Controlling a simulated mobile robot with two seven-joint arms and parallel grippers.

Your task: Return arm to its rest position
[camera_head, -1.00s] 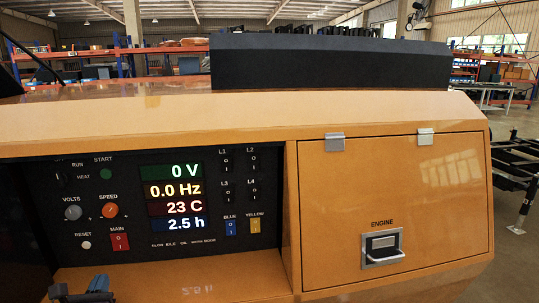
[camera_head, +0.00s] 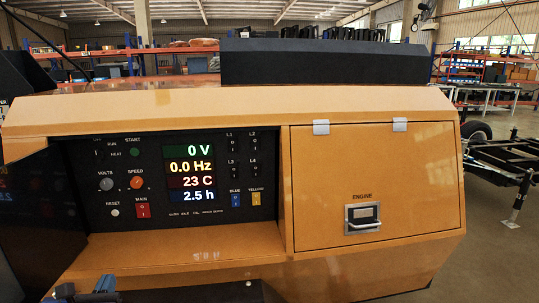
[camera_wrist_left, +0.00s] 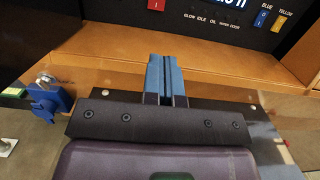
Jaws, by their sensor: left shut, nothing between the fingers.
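My left gripper (camera_head: 86,290) shows at the bottom left of the head view, low in front of the control panel (camera_head: 180,232). In the left wrist view its blue fingers (camera_wrist_left: 166,77) lie together, shut and empty, pointing toward the ledge below the panel. They appear apart from the panel's switches. The panel has lit displays (camera_head: 189,174) reading 0 V, 0.0 Hz, 23 C and 2.5 h, a red MAIN switch (camera_head: 143,210), and blue (camera_head: 236,200) and yellow (camera_head: 254,200) switches. My right gripper is not in view.
The orange light tower housing (camera_head: 375,250) fills the middle. Its ENGINE door (camera_head: 375,170) is closed, with a latch (camera_head: 362,217). A dark open panel door (camera_head: 38,225) stands at the left. A blue fitting (camera_wrist_left: 48,100) is left of the gripper.

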